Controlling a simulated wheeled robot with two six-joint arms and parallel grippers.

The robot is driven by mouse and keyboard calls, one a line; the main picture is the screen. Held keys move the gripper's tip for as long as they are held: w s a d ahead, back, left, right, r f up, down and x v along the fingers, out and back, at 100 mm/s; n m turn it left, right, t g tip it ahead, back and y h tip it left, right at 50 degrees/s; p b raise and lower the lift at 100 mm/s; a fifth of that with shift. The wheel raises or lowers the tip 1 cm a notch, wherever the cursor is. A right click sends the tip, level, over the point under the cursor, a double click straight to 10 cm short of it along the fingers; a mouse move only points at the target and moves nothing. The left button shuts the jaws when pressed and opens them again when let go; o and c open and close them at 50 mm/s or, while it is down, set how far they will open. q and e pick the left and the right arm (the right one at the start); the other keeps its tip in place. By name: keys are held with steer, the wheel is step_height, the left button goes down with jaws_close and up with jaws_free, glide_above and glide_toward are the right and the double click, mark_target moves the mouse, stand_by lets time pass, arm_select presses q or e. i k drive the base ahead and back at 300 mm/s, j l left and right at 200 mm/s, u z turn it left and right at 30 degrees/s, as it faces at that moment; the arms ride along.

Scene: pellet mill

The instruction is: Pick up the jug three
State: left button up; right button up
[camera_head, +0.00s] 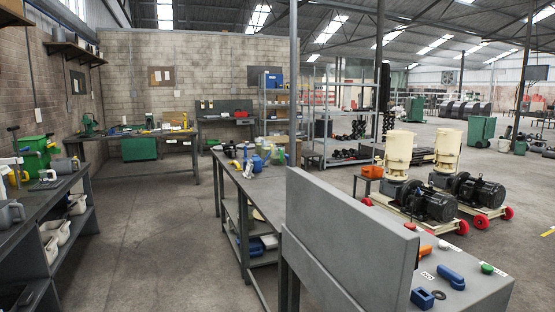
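No jug can be made out as jug three, and I read no number on any. A grey jug-like vessel with a handle (11,214) stands at the left edge of the picture on the near end of the left bench. Neither of my grippers is in view.
The left bench (55,203) and middle bench (240,184) flank an open concrete aisle (150,240). A grey upright panel (345,235) and a console with buttons (470,287) block the near right. Cream pellet machines (398,155) stand behind them.

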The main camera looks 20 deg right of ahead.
mark_target(276, 157)
steer(key=z, duration=1.3)
steer(key=i+l+z, duration=1.15)
steer(key=i, duration=0.2)
steer(key=i+z, duration=0.4)
steer(key=i+u, duration=0.2)
steer(key=i, duration=0.4)
steer(key=i+l+u, duration=0.2)
steer(key=i, duration=0.4)
steer(key=i+l+u, duration=0.1)
steer(key=i+u, duration=0.15)
steer(key=i, duration=0.35)
steer(key=i+j+u, duration=0.2)
steer(key=i+u, duration=0.25)
steer(key=i+j+u, duration=0.1)
steer(key=i+u, duration=0.2)
steer(key=u, duration=0.15)
steer(key=i+u, duration=0.45)
steer(key=i+l+u, duration=0.25)
steer(key=u, duration=0.2)
steer(key=i+j+u, duration=0.1)
steer(key=i+u, duration=0.2)
steer(key=i, duration=0.6)
steer(key=i+u, duration=0.3)
steer(key=i, duration=0.55)
